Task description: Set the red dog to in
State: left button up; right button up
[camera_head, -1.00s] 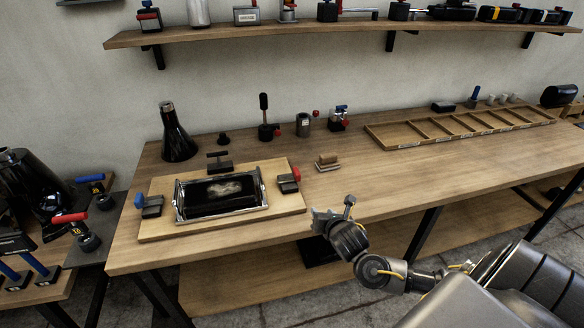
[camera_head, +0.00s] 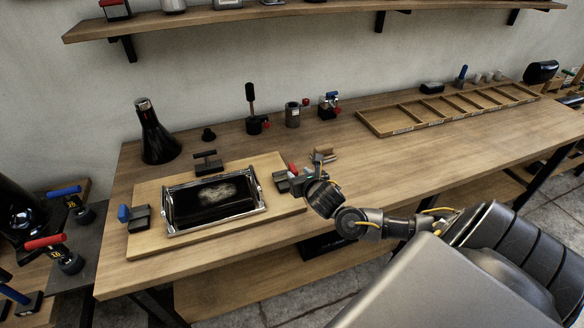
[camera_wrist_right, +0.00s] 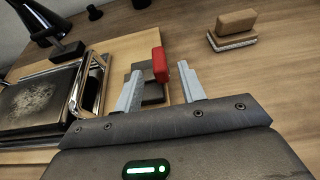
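The red dog (camera_head: 282,184), a dark block with a red knob, sits on the right side of the wooden board (camera_head: 142,247), beside the framed black plate (camera_head: 212,208). In the right wrist view its red knob (camera_wrist_right: 160,64) shows ahead, between the two fingertips. My right gripper (camera_head: 304,171) is close to the dog, partly covering it in the head view. In the right wrist view the gripper (camera_wrist_right: 160,82) is open, its fingers apart; I cannot tell whether they touch the dog. A blue-knobbed dog (camera_head: 138,218) sits on the board's left side. My left gripper is out of view.
A black T-handled piece (camera_head: 207,162) stands behind the plate. A brown block with a pale base (camera_wrist_right: 234,28) is right of the board. A black cone (camera_head: 156,138) and several small tools stand at the back. A compartment tray (camera_head: 398,119) lies at the right.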

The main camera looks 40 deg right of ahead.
aim_at(294, 170)
jog(key=p+x, duration=0.1)
jog(key=x, duration=0.4)
jog(key=shift+w, duration=0.2)
jog(key=shift+w+d+f, duration=0.1)
jog(key=shift+w+f, duration=0.1)
jog(key=shift+w, duration=0.2)
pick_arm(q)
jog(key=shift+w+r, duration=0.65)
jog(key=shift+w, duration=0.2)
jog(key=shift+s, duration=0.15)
pick_arm(e)
grip_shut()
